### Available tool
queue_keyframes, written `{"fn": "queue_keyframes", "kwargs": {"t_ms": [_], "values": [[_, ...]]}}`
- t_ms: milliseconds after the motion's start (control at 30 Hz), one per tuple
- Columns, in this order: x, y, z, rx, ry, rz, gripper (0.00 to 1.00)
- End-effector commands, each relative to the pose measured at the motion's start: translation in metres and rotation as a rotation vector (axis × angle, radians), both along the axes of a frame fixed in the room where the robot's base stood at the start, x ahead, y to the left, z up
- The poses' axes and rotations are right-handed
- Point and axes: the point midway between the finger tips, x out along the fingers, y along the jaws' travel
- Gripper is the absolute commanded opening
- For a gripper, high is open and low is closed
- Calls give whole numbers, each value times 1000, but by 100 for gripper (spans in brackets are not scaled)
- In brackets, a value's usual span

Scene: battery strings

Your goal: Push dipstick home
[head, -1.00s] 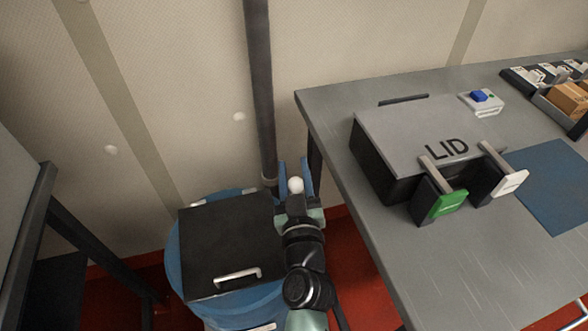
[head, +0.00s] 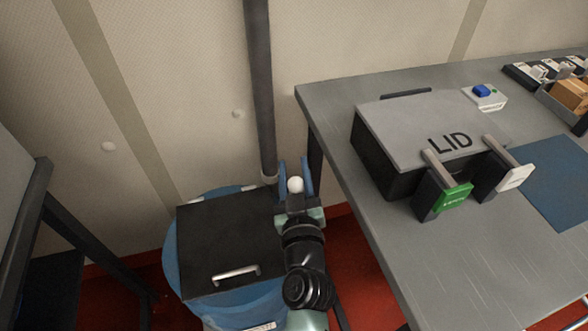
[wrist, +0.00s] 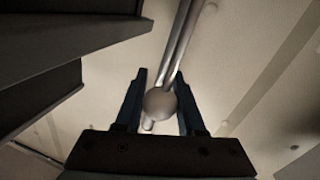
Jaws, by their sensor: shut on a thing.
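The round white knob of the dipstick (head: 296,185) sits between the two blue fingers of my gripper (head: 295,179). My gripper is shut on this knob at the right rim of the blue drum (head: 172,262). In the wrist view the knob (wrist: 158,104) lies between the fingertips. A short pale piece shows just below it. The dipstick's rod and the place where it enters are hidden by my gripper and arm in the head view, so I cannot tell how deep it sits.
A black flap with a pale handle (head: 236,273) covers the drum top. A dark vertical pipe (head: 259,90) runs down the wall just behind my gripper. The grey table (head: 370,250) stands to the right, bearing the LID box (head: 410,118). A dark frame (head: 95,245) stands left.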

Motion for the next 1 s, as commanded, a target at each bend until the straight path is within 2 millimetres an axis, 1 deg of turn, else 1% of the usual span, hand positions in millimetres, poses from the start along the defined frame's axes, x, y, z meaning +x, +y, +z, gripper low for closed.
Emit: {"fn": "queue_keyframes", "kwargs": {"t_ms": [33,400,500,700,800,1000], "values": [[0,0,-16,0,1,0,0],[0,0,-89,0,1,0,0],[0,0,-106,0,1,0,0],[0,0,-132,0,0,0,0],[0,0,-141,-1,1,0,0],[0,0,-150,1,2,1,0]]}}
